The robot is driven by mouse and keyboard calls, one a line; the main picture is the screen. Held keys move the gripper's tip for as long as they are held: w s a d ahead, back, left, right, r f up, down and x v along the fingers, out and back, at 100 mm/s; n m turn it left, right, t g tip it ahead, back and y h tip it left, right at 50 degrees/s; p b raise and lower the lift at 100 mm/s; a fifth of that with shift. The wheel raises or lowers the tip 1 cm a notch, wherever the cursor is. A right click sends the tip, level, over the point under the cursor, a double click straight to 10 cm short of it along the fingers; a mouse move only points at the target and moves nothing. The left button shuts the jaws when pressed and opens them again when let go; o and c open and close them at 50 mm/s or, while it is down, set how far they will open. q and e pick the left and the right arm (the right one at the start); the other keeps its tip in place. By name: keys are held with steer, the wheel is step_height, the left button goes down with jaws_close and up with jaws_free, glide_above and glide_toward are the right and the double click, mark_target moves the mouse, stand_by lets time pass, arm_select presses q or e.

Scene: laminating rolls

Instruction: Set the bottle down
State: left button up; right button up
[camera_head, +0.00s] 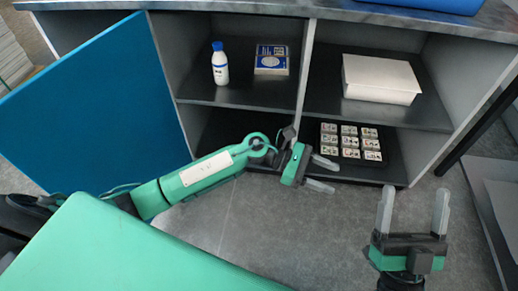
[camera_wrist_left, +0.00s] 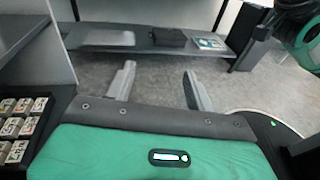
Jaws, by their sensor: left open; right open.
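The bottle (camera_head: 220,64), white with a blue cap and a blue label, stands upright on the upper left shelf (camera_head: 240,95) of the cabinet. Neither gripper touches it. My left gripper (camera_head: 324,175) is open and empty in front of the lower right compartment, below and to the right of the bottle. Its fingers also show apart in the left wrist view (camera_wrist_left: 160,85), with nothing between them. My right gripper (camera_head: 413,211) is open and empty above the floor at the lower right. The bottle is not in the left wrist view.
A blue and white box (camera_head: 271,60) lies right of the bottle. A white box (camera_head: 380,78) sits on the upper right shelf. Several small labelled blocks (camera_head: 350,141) lie on a dark tray below. A blue cabinet door (camera_head: 95,115) stands open at left. Grey floor is clear in front.

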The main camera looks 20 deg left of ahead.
arm_select(q)
steer(key=s+r+n+t+h, duration=0.8)
steer(key=r+n, duration=0.5)
steer(key=n, duration=0.4)
steer(key=s+a+r+n+t+y, duration=0.2)
steer(key=a+n+t+y, duration=0.4)
steer(key=n, duration=1.1)
steer(key=s+a+r+n+t+y, duration=0.3)
steer(key=a+n+t+y, duration=0.3)
steer(key=n, duration=1.1)
steer(key=t+y, duration=0.4)
steer(key=t, duration=0.1)
steer(key=shift+a+r+n+y, duration=0.35)
steer(key=shift+a+n+y, duration=0.05)
